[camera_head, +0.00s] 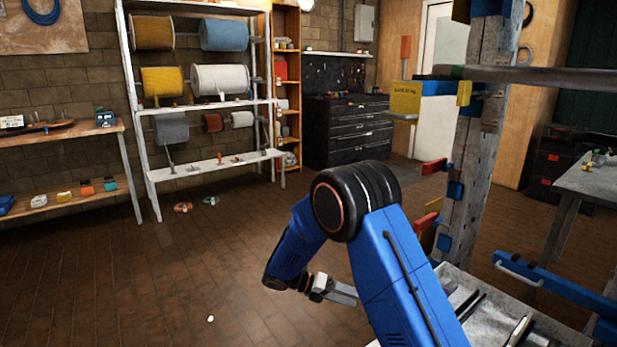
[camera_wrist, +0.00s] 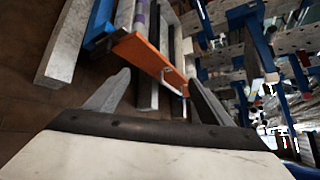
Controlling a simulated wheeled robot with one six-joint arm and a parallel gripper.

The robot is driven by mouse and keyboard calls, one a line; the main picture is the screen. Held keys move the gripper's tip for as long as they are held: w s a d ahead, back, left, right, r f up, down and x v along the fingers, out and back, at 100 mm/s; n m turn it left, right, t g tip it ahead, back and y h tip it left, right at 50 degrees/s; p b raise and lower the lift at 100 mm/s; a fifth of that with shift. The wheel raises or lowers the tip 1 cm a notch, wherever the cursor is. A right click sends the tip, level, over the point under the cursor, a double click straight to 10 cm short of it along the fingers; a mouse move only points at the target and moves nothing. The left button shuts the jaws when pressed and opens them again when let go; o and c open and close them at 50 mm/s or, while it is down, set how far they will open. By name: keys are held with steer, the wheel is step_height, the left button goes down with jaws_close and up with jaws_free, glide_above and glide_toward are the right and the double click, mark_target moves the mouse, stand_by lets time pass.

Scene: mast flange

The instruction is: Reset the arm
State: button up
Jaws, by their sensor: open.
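My blue arm is bent in the middle of the head view, its black elbow joint raised.
A grey wooden mast (camera_head: 468,170) with blue, yellow and red pieces stands right of my arm. A grey tray of tools (camera_head: 490,310) lies beside my arm. A white spool rack (camera_head: 210,107) and black drawers (camera_head: 348,130) stand behind. The floor (camera_head: 120,270) at left is mostly clear.

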steer(key=s+d+r+m+y, duration=0.7)
steer(key=s+d+r+m, duration=0.6)
steer(key=s+r, duration=0.3)
steer(key=s+d+r+m+t+y, duration=0.1)
steer(key=s+r+m+t+y, duration=0.1)
steer(key=s+m, duration=0.6)
steer(key=s+d+r+m+t+y, duration=0.1)
steer(key=s+r+m+t+y, duration=0.2)
steer(key=s+m, duration=0.5)
steer(key=s+y, duration=0.1)
steer(key=s, duration=0.3)
steer(key=shift+s+r+t+y, duration=0.15)
steer(key=shift+s+t+y, duration=0.1)
steer(key=shift+t+y, duration=0.05)
stand_by(0.7)
